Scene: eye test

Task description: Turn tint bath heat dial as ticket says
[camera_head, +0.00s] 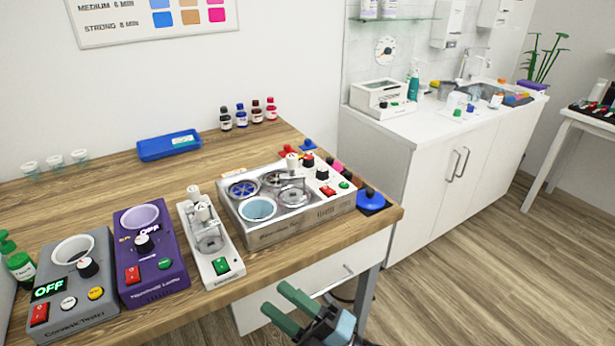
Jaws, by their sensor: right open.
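The silver multi-well unit (292,229), which looks like the tint bath, stands on the right part of the wooden table. It has several round wells, one with light blue liquid (257,208). Dark dials (322,173) sit along its back right side, with red and green buttons in front. The dial marks are too small to read. A blue tray (168,147) at the back holds a small pale slip (183,141), maybe the ticket; its text is unreadable. My right gripper (275,301) is open and empty, in front of the table edge, apart from the unit. My left gripper is not in view.
A grey tester (92,318) with a lit OFF display, a purple unit (160,287) and a narrow white unit (222,256) stand left of the silver unit. Small bottles (241,116) stand behind. A blue knobbed object (370,198) is at the table's right corner.

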